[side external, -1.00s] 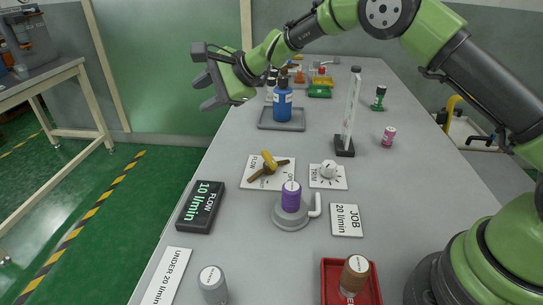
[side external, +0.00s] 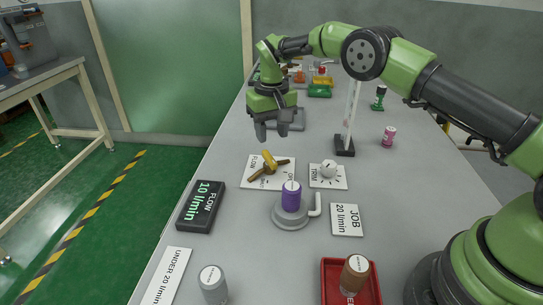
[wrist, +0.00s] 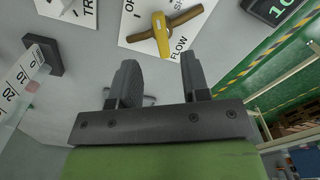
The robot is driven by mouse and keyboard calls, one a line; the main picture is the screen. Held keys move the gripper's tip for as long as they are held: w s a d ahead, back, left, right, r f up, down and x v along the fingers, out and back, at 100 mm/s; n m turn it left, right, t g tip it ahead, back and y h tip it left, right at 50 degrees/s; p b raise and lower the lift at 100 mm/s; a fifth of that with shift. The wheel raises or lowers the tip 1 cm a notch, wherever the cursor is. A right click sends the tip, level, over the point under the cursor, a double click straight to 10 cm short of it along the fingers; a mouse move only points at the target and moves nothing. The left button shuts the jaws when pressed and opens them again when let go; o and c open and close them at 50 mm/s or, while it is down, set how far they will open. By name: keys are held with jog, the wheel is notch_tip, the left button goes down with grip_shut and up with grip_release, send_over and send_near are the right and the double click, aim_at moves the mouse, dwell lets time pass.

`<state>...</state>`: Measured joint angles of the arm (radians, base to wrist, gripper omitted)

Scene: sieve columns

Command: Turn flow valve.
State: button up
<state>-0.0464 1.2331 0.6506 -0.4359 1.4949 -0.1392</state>
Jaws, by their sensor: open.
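The flow valve (side external: 269,161) has a yellow handle and a brown crossbar on a white FLOW plate (side external: 251,180). It also shows at the top of the wrist view (wrist: 161,36). My gripper (side external: 271,138) points down above the table, just behind the valve, open and empty. In the wrist view its two fingers (wrist: 158,75) are spread apart and touch nothing; the valve lies beyond their tips. A dark display (side external: 201,207) reads FLOW 10 l/min.
A white TRIM knob (side external: 328,169) sits right of the valve. A tall scale on a black foot (side external: 344,146) stands behind it. A JOB 20 l/min card (side external: 346,219) and a red tray (side external: 373,283) are nearer.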

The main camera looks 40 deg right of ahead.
aim_at(271, 159)
notch_tip(271, 159, down, 7)
jog(key=shift+f, duration=0.15)
grip_shut()
